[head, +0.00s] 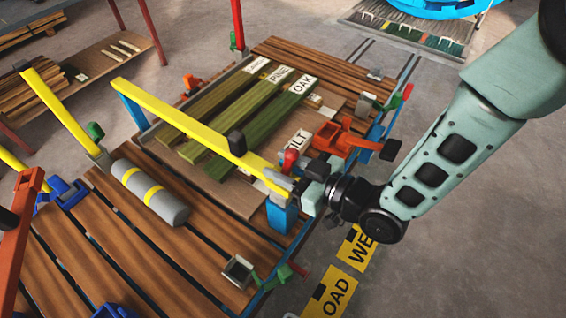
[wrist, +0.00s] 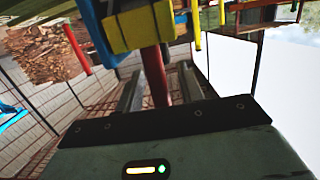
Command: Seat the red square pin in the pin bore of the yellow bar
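The yellow bar (head: 180,122) runs slantwise over the front of the table, a black knob (head: 237,142) along it. A red part, apparently the pin (head: 289,161), stands upright at the bar's right end, above a blue post (head: 282,214). My gripper (head: 277,181) reaches in from the right, at this end. In the wrist view, the red pin (wrist: 156,75) shows between the two grey fingers of my gripper (wrist: 161,70), with gaps beside it, so they look open. The pin's far end meets a yellow block (wrist: 138,25). The bore is hidden; I cannot tell how deep the pin sits.
A grey cylinder with yellow bands (head: 150,193) lies on the slatted table. Green boards (head: 250,112) with labels lie behind the bar. An orange clamp (head: 345,137) stands close behind my gripper.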

